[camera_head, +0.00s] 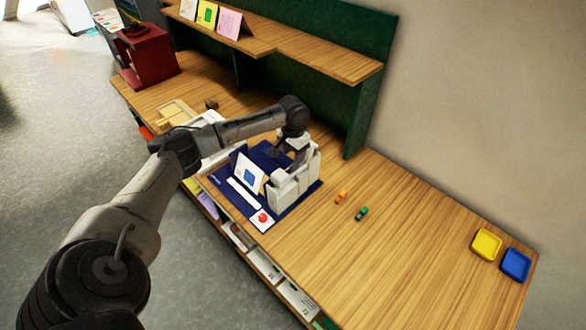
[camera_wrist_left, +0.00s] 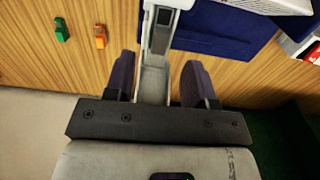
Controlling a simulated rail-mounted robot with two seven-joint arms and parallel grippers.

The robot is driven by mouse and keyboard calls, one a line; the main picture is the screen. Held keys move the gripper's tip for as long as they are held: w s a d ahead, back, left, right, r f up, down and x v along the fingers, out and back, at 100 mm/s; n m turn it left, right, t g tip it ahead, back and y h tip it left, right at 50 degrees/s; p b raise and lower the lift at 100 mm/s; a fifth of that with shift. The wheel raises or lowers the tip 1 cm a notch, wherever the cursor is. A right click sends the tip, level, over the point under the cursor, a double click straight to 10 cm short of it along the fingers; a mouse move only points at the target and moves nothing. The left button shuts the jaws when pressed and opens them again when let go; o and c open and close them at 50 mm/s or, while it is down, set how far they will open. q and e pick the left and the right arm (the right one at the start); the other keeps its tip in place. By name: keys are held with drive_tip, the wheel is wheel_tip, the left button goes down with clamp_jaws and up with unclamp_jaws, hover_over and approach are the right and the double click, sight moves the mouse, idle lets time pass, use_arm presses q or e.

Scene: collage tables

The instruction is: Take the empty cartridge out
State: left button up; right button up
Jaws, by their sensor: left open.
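A white device (camera_head: 288,192) stands on a dark blue mat (camera_head: 222,184) on the wooden table. In the left wrist view, a light grey channel-like part (camera_wrist_left: 154,78) of it runs between my fingers, with a small dark opening (camera_wrist_left: 163,17) farther along. My left gripper (camera_wrist_left: 158,84) is open, one dark finger on each side of this part, with gaps showing. In the head view it is down at the device, its fingertips hidden. I cannot make out an empty cartridge for sure. Small orange (camera_head: 341,196) and green (camera_head: 362,213) pieces lie on the table right of the device.
A white card with a blue square (camera_head: 249,174) and a red button (camera_head: 262,218) are beside the device. A shelf (camera_head: 300,48) runs behind. The table's right half is mostly clear.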

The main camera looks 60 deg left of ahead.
sight(293, 165)
use_arm(q)
drive_tip(key=shift+f+p, duration=0.45)
drive_tip(key=shift+f, duration=2.4)
clamp_jaws()
